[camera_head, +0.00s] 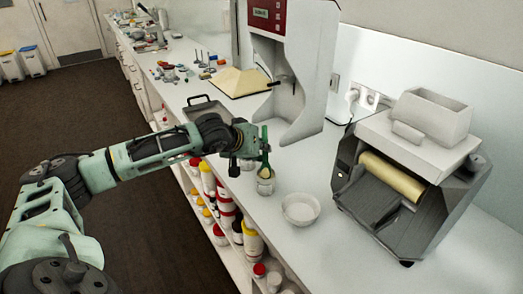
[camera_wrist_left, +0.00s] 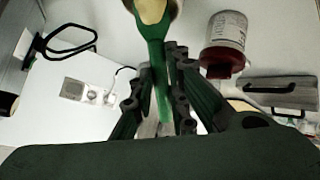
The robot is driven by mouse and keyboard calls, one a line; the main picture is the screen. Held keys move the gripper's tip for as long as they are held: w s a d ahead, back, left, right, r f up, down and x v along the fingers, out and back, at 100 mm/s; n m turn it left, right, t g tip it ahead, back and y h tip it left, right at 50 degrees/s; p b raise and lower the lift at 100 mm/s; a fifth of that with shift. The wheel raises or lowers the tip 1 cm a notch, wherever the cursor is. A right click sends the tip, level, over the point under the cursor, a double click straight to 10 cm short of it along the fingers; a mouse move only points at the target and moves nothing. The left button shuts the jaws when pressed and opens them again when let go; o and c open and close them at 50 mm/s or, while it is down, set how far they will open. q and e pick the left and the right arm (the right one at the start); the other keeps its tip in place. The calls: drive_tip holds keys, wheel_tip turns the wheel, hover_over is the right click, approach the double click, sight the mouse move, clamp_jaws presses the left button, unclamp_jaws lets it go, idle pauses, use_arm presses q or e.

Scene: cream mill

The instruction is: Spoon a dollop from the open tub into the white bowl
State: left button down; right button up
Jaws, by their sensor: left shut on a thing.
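My left gripper (camera_head: 250,142) is shut on a green spoon (camera_head: 265,143) and holds it head down. The spoon also shows between the fingers in the left wrist view (camera_wrist_left: 152,32), with a pale cream-coloured head at the top edge. In the head view, the spoon's head is at the mouth of a small open tub (camera_head: 265,186) near the counter's front edge. I cannot tell how deep it reaches. The white bowl (camera_head: 300,209) stands right of the tub and looks empty. My right gripper is not in view.
A grey mill with a yellowish roller (camera_head: 392,176) stands right of the bowl. A tall white machine with a red panel (camera_head: 285,60) stands behind the tub. Shelves below hold bottles (camera_head: 225,207). The white counter (camera_head: 345,262) is clear in front of the bowl.

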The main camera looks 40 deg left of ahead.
use_arm(q)
drive_tip(key=shift+r+p, duration=1.05)
drive_tip(key=shift+r, duration=1.5)
drive_tip(key=shift+f, duration=0.1)
